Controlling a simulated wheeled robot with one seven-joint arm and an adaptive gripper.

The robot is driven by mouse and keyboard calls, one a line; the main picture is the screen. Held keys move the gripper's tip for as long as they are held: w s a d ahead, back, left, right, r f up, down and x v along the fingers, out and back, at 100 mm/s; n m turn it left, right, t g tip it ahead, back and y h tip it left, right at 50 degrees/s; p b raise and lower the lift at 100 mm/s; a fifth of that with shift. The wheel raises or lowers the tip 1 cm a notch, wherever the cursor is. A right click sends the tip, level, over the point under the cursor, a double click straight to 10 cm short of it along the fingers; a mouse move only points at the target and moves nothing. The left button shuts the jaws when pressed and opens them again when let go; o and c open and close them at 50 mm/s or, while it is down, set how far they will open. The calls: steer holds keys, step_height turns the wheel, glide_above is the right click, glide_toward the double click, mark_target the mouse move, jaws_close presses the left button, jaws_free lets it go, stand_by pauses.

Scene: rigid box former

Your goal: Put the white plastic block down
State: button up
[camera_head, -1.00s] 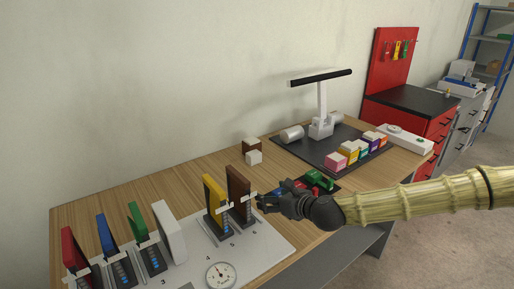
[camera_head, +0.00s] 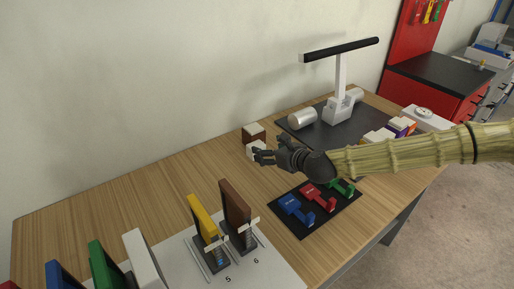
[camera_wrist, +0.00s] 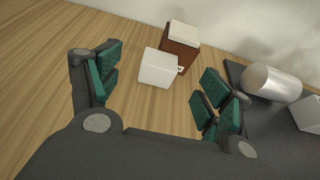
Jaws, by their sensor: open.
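The white plastic block (camera_head: 256,146) is a small white cube on the wooden table, near the back edge by the wall. My gripper (camera_head: 259,155) is beside it and partly covers it in the head view. In the wrist view the white block (camera_wrist: 158,68) rests on the wood just beyond the space between my gripper's open green-padded fingers (camera_wrist: 160,85). No finger visibly touches it. My gripper is empty.
A brown block with a pale top (camera_wrist: 181,45) stands right behind the white block; whether they touch is unclear. A metal cylinder (camera_head: 302,119) lies on the black mat (camera_head: 345,137) to the right. Bare wood (camera_head: 130,185) lies to the left.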

mark_target(257, 145)
steer(key=shift+w+a, duration=0.3)
steer(key=shift+w, duration=0.05)
steer(key=shift+w+a+f, duration=0.2)
steer(key=shift+w+f, duration=0.35)
steer(key=shift+w, duration=0.05)
steer(key=shift+w+a+f, duration=0.15)
steer(key=shift+w+f, duration=0.4)
steer(key=shift+w, duration=0.05)
steer(key=shift+w+a+p, duration=0.1)
steer(key=shift+w+p, duration=0.15)
steer(key=shift+p, duration=0.05)
steer(key=shift+w+a+p, duration=0.25)
steer(key=shift+a+p, duration=0.25)
steer(key=shift+p, duration=0.05)
steer(key=x, duration=0.3)
steer(key=shift+d+f, duration=0.1)
steer(key=shift+f, duration=0.25)
steer(key=shift+s+r, duration=0.1)
steer(key=shift+r, duration=0.05)
steer(key=c, duration=1.3)
